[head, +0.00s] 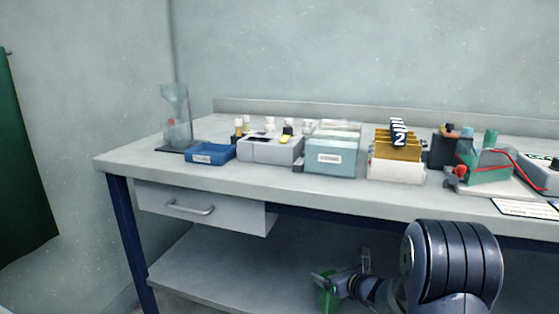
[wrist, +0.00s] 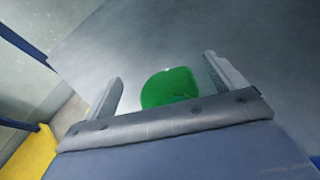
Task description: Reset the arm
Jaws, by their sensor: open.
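My gripper (head: 338,276) is low at the front of the bench, beside the lower shelf in the head view, with my arm coming in from the lower right. In the wrist view my gripper (wrist: 163,70) is open, its two fingers wide apart. A smooth green object (wrist: 170,88) shows between the fingers, with a gap on each side, so it is not clamped. Its lower part is hidden by the gripper's bar. A green patch (head: 327,298) also shows at the gripper in the head view. I cannot tell what it rests on.
The workbench (head: 130,162) has a drawer (head: 190,205) and a lower shelf (head: 215,277). On top are a blue tray (head: 210,154), a teal box (head: 337,157), a rack with yellow dividers (head: 397,165) and a red-wired device (head: 487,170). A green curtain (head: 25,170) hangs at left.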

